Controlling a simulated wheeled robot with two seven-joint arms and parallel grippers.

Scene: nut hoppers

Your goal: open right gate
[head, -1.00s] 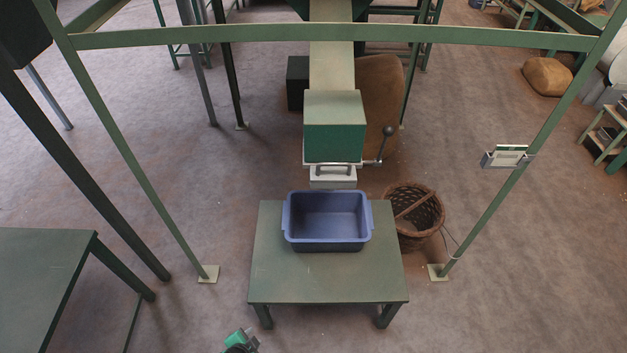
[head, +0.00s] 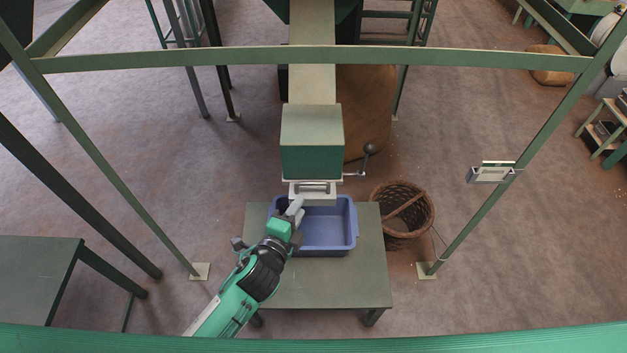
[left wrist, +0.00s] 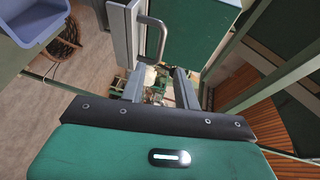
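The gate (head: 318,198) is a pale plate with a metal bar handle, low on the front of the green chute box (head: 312,150). A lever with a dark ball knob (head: 370,149) sticks out at the box's right side. My left gripper (head: 296,206) is just below and left of the gate, over the blue bin. In the left wrist view its two fingers (left wrist: 159,78) are apart with nothing between them. The gate's handle (left wrist: 160,38) shows just beyond the fingertips, apparently not gripped. My right gripper is in neither view.
The blue bin (head: 349,228) stands on a small green table (head: 340,288) under the gate. A wicker basket (head: 408,222) is on the floor at right. A green frame bar (head: 310,58) crosses above. A bench (head: 38,270) stands at left.

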